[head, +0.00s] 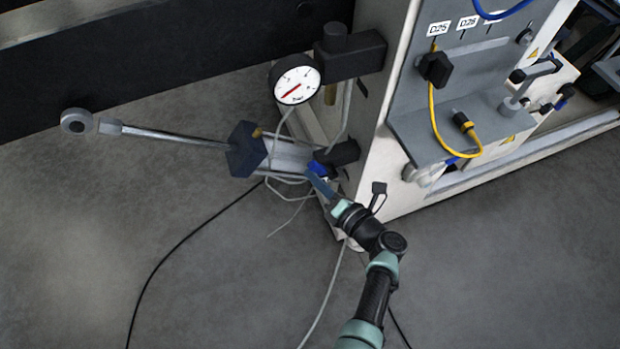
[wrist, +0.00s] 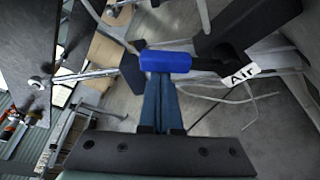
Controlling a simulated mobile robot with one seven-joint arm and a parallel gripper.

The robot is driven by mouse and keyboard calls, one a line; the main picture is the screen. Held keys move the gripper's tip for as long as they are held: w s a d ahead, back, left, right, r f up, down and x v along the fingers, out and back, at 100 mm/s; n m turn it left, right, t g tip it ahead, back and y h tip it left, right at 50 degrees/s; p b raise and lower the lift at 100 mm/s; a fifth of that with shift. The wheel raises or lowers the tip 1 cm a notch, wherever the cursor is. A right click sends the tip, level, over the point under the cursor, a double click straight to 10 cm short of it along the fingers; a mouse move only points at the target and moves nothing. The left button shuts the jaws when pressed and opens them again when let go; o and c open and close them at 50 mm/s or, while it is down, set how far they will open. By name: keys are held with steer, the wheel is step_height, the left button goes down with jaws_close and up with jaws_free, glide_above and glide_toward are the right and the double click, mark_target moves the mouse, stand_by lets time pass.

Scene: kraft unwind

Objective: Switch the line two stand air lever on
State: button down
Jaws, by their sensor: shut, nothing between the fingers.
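The blue air lever (head: 317,168) sits at the end of a dark valve block (head: 343,153) low on the stand's left side. In the wrist view the blue lever (wrist: 165,62) lies crosswise, beside a white tag reading "Air" (wrist: 240,74). My gripper (head: 312,176) comes up from below right, its tips at the lever. In the wrist view its blue-grey fingers (wrist: 158,82) are together and empty, with the tips at the lever's near edge. I cannot tell whether they touch it. The fingertips partly cover the lever in the head view.
A pressure gauge (head: 296,82) stands above the valve. A cylinder with a long rod (head: 175,136) reaches left. Thin hoses hang around the valve. A panel (head: 450,100) with a yellow cable (head: 433,115) is at right. The floor at lower left is open apart from a black cable.

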mark_target(318, 163)
steer(key=d+r+m, duration=0.1)
steer(key=w+d+m+y, duration=0.1)
steer(key=m, duration=0.1)
steer(key=shift+d+r+m+t, duration=0.3)
steer(key=shift+r, duration=0.1)
steer(key=shift+w+d+r, duration=0.15)
steer(key=shift+d+r, duration=0.1)
steer(key=shift+d, duration=0.55)
steer(key=shift+w+d, duration=0.1)
steer(key=shift+d, duration=0.05)
steer(key=shift+r, duration=0.1)
